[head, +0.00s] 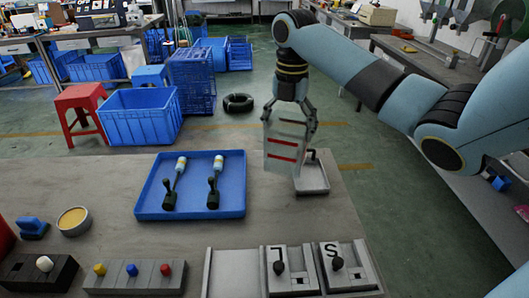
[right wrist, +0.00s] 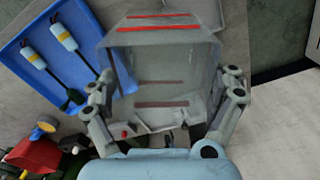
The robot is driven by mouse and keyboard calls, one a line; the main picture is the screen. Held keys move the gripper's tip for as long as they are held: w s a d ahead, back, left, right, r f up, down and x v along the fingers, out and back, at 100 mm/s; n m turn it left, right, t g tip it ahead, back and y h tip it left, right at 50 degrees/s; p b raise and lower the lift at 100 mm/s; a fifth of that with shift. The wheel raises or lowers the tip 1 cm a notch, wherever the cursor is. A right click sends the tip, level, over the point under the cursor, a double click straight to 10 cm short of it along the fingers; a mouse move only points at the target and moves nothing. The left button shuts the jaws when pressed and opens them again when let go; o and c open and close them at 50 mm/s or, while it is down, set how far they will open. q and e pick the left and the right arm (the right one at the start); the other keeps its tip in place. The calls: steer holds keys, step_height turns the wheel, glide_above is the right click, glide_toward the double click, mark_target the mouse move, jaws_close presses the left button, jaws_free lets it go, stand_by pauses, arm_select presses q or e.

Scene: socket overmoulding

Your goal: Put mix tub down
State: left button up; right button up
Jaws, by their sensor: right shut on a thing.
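The mix tub (head: 284,150) is a clear, boxy tub with red lines on its side. My right gripper (head: 290,117) is shut on it from above, with one finger on each side. The tub hangs upright near the table's far right corner, in front of a small grey tray (head: 322,187). I cannot tell whether its bottom touches anything. In the right wrist view the tub (right wrist: 162,55) lies between the two fingers (right wrist: 168,88). My left gripper is not in view.
A blue tray (head: 190,212) with two tools stands left of the tub. A round tin (head: 73,220) and a blue piece (head: 32,227) are at the left. Grey moulds (head: 235,275) line the front edge. The table between the blue tray and the moulds is clear.

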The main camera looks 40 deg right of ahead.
mark_target(270, 151)
steer(key=shift+w+a+f, duration=1.1)
steer(key=shift+a+f, duration=0.05)
steer(key=shift+a, duration=0.1)
steer(key=f, duration=0.4)
steer(key=shift+w+a+f, duration=0.15)
steer(key=shift+a, duration=0.2)
steer(key=shift+f, duration=0.2)
steer(key=o, duration=1.3)
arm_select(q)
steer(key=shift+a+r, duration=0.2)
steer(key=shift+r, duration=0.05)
